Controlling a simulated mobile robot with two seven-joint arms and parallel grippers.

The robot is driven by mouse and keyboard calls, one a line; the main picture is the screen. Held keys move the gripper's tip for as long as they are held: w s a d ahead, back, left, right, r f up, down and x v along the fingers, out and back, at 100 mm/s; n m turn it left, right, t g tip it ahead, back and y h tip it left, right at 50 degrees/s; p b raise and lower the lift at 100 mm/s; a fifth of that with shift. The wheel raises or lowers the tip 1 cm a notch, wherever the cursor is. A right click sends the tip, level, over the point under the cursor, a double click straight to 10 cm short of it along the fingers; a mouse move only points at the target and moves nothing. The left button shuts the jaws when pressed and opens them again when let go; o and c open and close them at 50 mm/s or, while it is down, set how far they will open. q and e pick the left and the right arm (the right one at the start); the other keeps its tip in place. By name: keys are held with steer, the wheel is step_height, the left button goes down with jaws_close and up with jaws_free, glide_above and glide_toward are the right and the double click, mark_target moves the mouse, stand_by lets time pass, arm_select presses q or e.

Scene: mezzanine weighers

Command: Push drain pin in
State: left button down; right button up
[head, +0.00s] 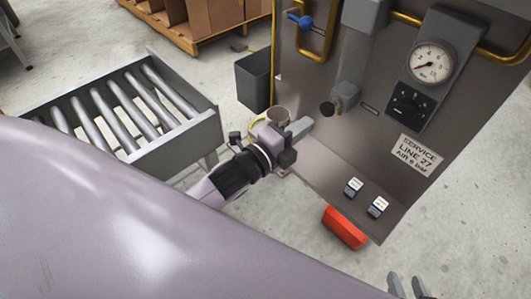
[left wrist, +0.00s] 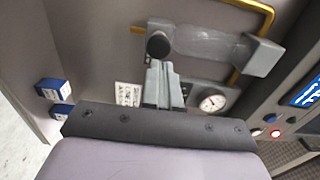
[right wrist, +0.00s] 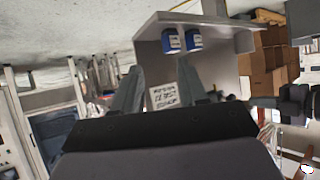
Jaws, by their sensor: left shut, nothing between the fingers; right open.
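The drain pin appears to be the black round knob (head: 327,109) at the lower end of the grey filter bowl (head: 347,92) on the service panel. In the left wrist view the black knob (left wrist: 158,45) sits just beyond my fingertips, with the pale bowl (left wrist: 212,46) to its right. My left gripper (head: 304,126) is shut and empty, just below and left of the knob. In the left wrist view its fingertips (left wrist: 162,66) overlap the knob's lower edge; I cannot tell whether they touch. My right gripper (head: 410,288) is open and empty at the lower right, away from the panel.
The panel carries a gauge (head: 432,62), a service label (head: 416,154) and brass pipes. Two small blue-and-white blocks (head: 353,187) sit on its lower ledge, above a red box (head: 345,228). A roller conveyor (head: 180,150) and dark bin (head: 254,82) stand left.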

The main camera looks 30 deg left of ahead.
arm_select(q)
steer(key=p+v, duration=0.1)
steer(key=v, duration=0.7)
steer(key=shift+s+a, duration=0.2)
steer(key=shift+s, duration=0.15)
arm_select(e)
steer(key=shift+s+d+f, duration=0.15)
steer(key=shift+d+f, duration=0.2)
steer(key=shift+d, duration=0.15)
arm_select(q)
steer(key=shift+f, duration=0.15)
steer(key=s+f+n+g+y, duration=0.2)
steer(key=s+f+n+g, duration=0.15)
steer(key=f+n, duration=0.4)
steer(key=s+f+n+g+y, duration=0.15)
steer(key=s+f+n, duration=0.35)
steer(key=n, duration=0.6)
step_height(320, 180, up, 15)
steer(key=s+a+n+g+p, duration=0.1)
steer(key=s+a+p, duration=0.1)
steer(key=p, duration=1.8)
steer(key=shift+s+a+g, duration=0.3)
steer(key=shift+s+a, duration=0.05)
steer(key=shift+a, duration=0.05)
arm_select(e)
step_height(320, 180, up, 15)
steer(key=s+d+h, duration=0.1)
steer(key=s+d, duration=0.1)
steer(key=shift+d+m+g, duration=0.3)
steer(key=shift+d, duration=0.1)
